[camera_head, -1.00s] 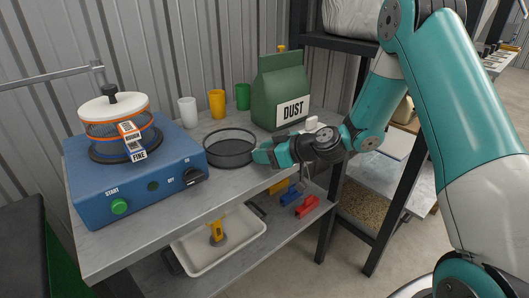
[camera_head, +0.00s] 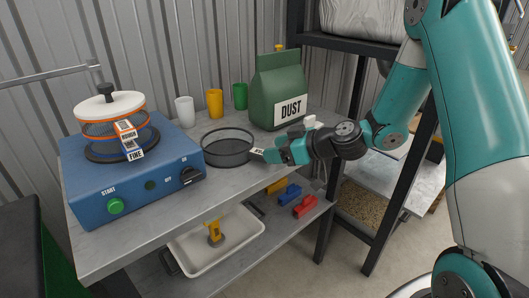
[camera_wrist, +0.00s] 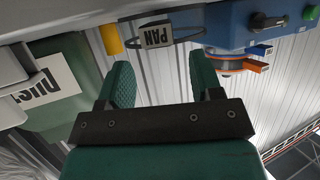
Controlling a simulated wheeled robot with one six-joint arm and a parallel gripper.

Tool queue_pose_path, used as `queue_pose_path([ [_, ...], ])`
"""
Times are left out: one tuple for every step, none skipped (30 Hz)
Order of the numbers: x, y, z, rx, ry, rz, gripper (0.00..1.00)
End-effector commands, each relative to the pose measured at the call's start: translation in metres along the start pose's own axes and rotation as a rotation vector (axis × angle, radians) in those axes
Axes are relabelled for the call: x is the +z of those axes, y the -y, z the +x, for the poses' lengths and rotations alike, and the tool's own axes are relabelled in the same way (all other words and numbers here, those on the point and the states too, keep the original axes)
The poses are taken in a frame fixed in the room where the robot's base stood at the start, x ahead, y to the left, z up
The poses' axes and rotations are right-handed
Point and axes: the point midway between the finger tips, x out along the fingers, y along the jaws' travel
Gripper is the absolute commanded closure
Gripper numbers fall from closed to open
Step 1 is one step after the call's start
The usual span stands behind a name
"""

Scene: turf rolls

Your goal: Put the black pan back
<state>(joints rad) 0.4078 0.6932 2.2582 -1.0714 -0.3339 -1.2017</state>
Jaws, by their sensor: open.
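The black pan (camera_head: 227,158), a shallow round dish, sits flat on the grey bench, right beside the blue machine. Its white tag reading PAN (camera_head: 257,152) points to the right, toward my gripper. My gripper (camera_head: 268,154) is open and empty, just right of the tag and low over the bench. In the wrist view, which is upside down, the tag (camera_wrist: 157,35) lies beyond and between the tips of my open fingers (camera_wrist: 160,62), apart from them. The pan's dark rim (camera_wrist: 196,27) shows behind the tag.
The blue machine (camera_head: 125,180) carries a stack of sieves (camera_head: 112,125) with a white lid. White, yellow and green cups (camera_head: 215,103) and a green DUST bag (camera_head: 278,90) stand behind the pan. A white tray (camera_head: 222,249) and coloured clips (camera_head: 304,207) lie on the lower shelf.

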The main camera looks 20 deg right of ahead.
Motion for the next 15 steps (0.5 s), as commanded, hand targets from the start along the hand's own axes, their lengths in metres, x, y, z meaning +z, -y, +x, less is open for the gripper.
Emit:
queue_pose_path([
  [0.002,-0.001,-0.012,0.007,-0.001,0.001,0.41],
  [0.002,-0.001,-0.019,0.006,0.000,0.002,0.41],
  [0.001,-0.002,-0.028,0.007,-0.001,0.001,0.41],
  [0.001,-0.001,-0.034,0.006,-0.001,0.001,0.41],
  [0.001,-0.001,-0.040,0.006,-0.001,0.002,0.41],
  [0.001,0.000,-0.047,0.005,-0.001,0.000,0.41],
  [0.001,-0.001,-0.052,0.006,0.000,0.000,0.41],
  [0.001,-0.001,-0.056,0.004,0.000,0.000,0.41],
  [0.001,-0.001,-0.061,0.005,0.000,0.001,0.41],
  [0.001,-0.001,-0.065,0.003,-0.001,0.001,0.41],
  [0.001,0.000,-0.067,0.002,0.000,0.000,0.41],
  [0.000,0.001,-0.070,0.000,0.000,0.000,0.41],
  [-0.001,0.003,-0.070,-0.007,0.004,-0.001,0.41],
  [-0.004,0.008,-0.070,-0.022,0.011,0.000,0.41],
  [-0.008,0.018,-0.069,-0.053,0.028,0.001,0.41],
])
